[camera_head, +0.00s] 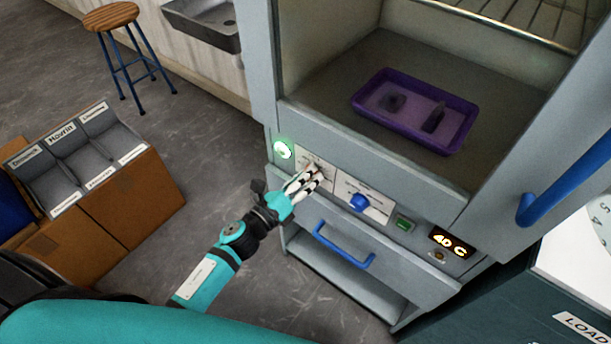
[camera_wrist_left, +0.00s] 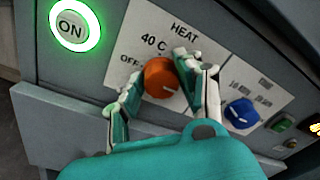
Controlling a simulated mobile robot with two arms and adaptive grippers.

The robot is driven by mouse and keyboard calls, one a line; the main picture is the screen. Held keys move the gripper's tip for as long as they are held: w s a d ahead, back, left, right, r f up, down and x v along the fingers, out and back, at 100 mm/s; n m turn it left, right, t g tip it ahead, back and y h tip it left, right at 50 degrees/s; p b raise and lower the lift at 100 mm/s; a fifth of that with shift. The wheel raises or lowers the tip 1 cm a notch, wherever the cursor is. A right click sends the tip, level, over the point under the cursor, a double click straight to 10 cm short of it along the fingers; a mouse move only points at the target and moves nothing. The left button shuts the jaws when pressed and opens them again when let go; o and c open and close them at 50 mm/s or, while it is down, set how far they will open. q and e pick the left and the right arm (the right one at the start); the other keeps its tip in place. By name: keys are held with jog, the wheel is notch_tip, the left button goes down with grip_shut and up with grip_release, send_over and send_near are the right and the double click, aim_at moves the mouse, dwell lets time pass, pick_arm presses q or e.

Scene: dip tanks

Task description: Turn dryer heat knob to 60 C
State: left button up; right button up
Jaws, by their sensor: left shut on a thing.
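The orange heat knob (camera_wrist_left: 160,78) sits on a white panel (camera_wrist_left: 140,28) marked HEAT, with OFF and 40 C readable at its left and top left. The fingers of my left gripper (camera_head: 306,180) are closed on both sides of the knob. They hide its right side and the scale there, and no 60 C mark shows. A pale pointer mark shows on the knob, but I cannot tell its exact setting. The display (camera_head: 451,243) reads 40 C. My right gripper is not in view.
A lit green ON button (camera_wrist_left: 73,26) is left of the heat panel. A blue knob (camera_head: 359,202) and a green button (camera_head: 404,224) are to the right. A blue drawer handle (camera_head: 343,246) sticks out below. A purple tray (camera_head: 362,104) stands inside the open dryer.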

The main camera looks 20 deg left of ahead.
pick_arm(q)
jog(key=shift+f, duration=0.15)
jog(key=o, duration=1.1)
jog(key=shift+o, duration=0.2)
jog(key=v, duration=1.2)
